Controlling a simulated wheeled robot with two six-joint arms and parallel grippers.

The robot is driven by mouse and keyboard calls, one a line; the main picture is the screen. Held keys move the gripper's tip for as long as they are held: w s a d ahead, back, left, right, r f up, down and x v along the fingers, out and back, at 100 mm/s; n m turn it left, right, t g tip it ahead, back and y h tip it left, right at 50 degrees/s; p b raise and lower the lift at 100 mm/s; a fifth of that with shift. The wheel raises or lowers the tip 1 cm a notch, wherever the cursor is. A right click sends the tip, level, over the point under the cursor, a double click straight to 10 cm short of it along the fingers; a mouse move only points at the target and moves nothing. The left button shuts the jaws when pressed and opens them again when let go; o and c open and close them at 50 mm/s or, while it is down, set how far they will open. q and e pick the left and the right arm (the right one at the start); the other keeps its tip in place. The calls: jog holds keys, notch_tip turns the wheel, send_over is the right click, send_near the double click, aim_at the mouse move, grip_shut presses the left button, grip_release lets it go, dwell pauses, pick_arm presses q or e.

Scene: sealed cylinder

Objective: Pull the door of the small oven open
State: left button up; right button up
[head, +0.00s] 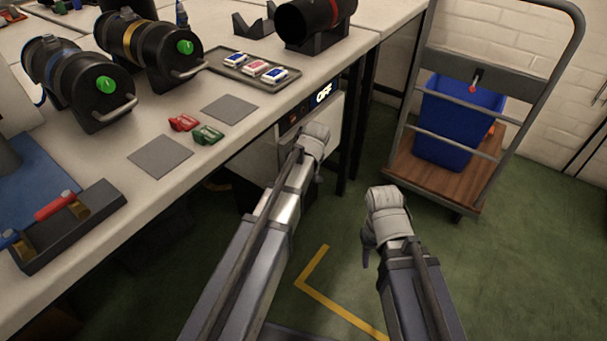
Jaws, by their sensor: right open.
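The small oven (262,152) is a pale box under the table's right edge. Its dark control panel (308,106) shows a lit "OFF" and a small orange light. My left gripper (317,138) is in front of the oven, below the panel, and hides part of its front; the door and any handle cannot be made out clearly. I cannot tell whether the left gripper touches the oven or how its fingers stand. My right gripper (383,198) is open and apart from the oven, over the green floor to its right.
The table (200,180) above carries black cylinders (85,80), a tray (240,64) with small packs, red and green clips (196,128) and a tool holder (75,225). A trolley (440,185) with a blue bin (455,125) stands at right. Green floor (520,260) is clear at lower right.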

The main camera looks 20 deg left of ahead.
pick_arm(q)
jog(key=shift+c, duration=0.3)
grip_shut()
dwell(1.1)
